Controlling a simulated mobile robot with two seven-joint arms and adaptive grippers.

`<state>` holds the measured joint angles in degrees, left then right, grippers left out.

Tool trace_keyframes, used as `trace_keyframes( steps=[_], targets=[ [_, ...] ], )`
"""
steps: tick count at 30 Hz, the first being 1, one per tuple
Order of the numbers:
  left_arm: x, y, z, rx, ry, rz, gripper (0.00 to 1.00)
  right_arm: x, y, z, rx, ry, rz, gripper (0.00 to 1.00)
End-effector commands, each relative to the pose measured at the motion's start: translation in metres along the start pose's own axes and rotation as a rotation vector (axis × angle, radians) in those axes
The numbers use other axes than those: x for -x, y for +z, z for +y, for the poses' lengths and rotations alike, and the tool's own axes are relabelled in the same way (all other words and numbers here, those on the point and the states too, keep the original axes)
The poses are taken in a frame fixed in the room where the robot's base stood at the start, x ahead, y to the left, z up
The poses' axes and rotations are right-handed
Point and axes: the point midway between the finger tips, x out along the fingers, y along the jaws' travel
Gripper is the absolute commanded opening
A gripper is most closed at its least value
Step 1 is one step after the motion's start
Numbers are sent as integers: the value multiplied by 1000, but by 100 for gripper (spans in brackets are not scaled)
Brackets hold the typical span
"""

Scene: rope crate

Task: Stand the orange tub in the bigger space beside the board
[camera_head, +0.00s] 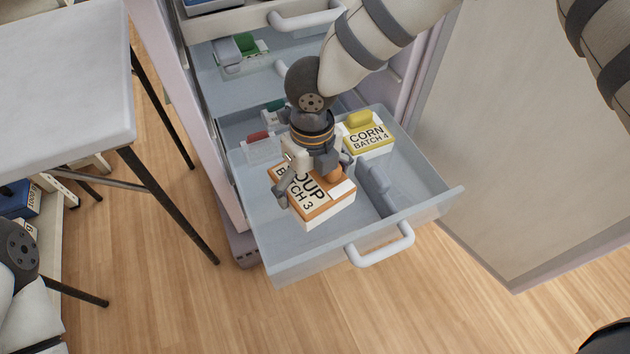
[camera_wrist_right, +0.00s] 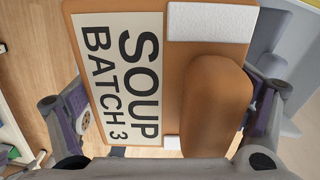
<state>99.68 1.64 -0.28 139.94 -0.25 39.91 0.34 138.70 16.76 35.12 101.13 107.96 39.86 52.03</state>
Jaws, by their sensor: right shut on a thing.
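The orange tub (camera_head: 325,211) has an orange lid with a rounded orange lump and a label reading SOUP BATCH 3. My right gripper (camera_head: 314,180) is shut on it from above, with a finger at either side; the tub's lid fills the right wrist view (camera_wrist_right: 120,85). The tub appears level, over the left part of the open drawer (camera_head: 285,263). I cannot tell whether its underside touches the drawer floor. The grey board (camera_head: 375,188) stands in the drawer, right of the tub. The wider space is left of the board. My left gripper is not in view.
A yellow-lidded CORN BATCH 4 tub (camera_head: 367,139) sits at the drawer's back right. Shelves rise behind, an open door (camera_head: 520,150) stands right, and a white table (camera_head: 65,75) is left.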

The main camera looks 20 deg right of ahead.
Motion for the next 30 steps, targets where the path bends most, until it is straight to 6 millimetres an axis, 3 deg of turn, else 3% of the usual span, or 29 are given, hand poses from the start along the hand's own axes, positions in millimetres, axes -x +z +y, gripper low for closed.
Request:
trace_keyframes(
  steps=[7,15,30],
  targets=[
    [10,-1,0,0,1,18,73,5,0,0,1,1,-3,47],
    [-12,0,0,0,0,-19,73,-45,-2,0,2,2,6,47],
    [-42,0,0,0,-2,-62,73,-116,-2,-1,4,2,4,47]
  ],
)
